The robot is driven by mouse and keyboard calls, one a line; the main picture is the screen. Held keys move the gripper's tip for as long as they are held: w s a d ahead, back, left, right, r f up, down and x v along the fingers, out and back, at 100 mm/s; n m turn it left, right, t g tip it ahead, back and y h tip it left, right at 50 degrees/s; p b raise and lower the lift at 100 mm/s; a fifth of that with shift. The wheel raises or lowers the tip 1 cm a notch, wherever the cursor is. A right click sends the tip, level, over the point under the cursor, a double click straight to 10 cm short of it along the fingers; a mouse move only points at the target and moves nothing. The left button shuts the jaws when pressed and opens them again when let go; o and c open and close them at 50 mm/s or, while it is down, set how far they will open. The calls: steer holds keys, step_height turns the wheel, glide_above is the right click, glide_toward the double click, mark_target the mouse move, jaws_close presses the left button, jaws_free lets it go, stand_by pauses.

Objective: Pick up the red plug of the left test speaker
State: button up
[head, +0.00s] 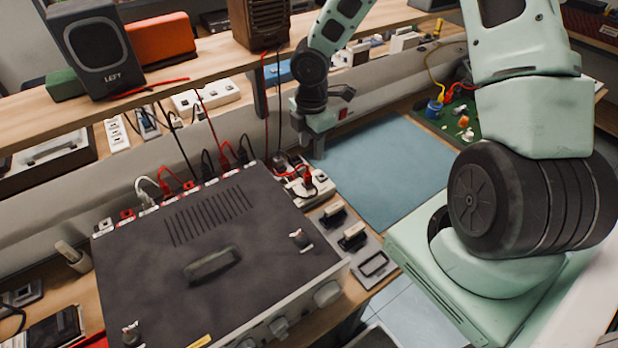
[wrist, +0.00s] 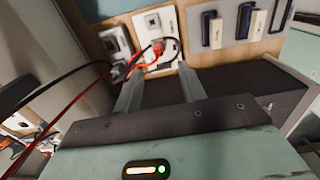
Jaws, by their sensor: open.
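The left test speaker (head: 95,45), a dark box marked LEFT, stands on the shelf, with a red cable at its foot. A red plug (head: 308,180) sits in a white terminal block (head: 322,186) behind the black amplifier. In the wrist view a red plug (wrist: 157,48) shows at the white block (wrist: 162,66), beyond and between my fingertips, not touching them. Which speaker its cable belongs to I cannot tell. My gripper (head: 309,150) is open and empty, above and behind the block; its two fingers (wrist: 160,75) show in the wrist view.
The amplifier (head: 215,255) fills the front left; other red and black plugs (head: 228,155) line its rear edge. Cables hang from the shelf (head: 215,58) near my gripper. Black-topped modules (head: 353,236) stand right of the amplifier. A clear blue mat (head: 385,165) lies to the right.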

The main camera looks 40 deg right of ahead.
glide_above(308, 174)
steer(key=f, duration=0.5)
steer(key=shift+s+d+f, duration=0.25)
steer(key=shift+d+f, duration=0.05)
steer(key=f, duration=0.4)
steer(key=shift+w+a+f+p, duration=0.1)
steer(key=shift+w+a+p, duration=0.15)
steer(key=shift+a+p, duration=0.1)
steer(key=shift+d+f, duration=0.1)
steer(key=shift+f, duration=0.55)
jaws_close()
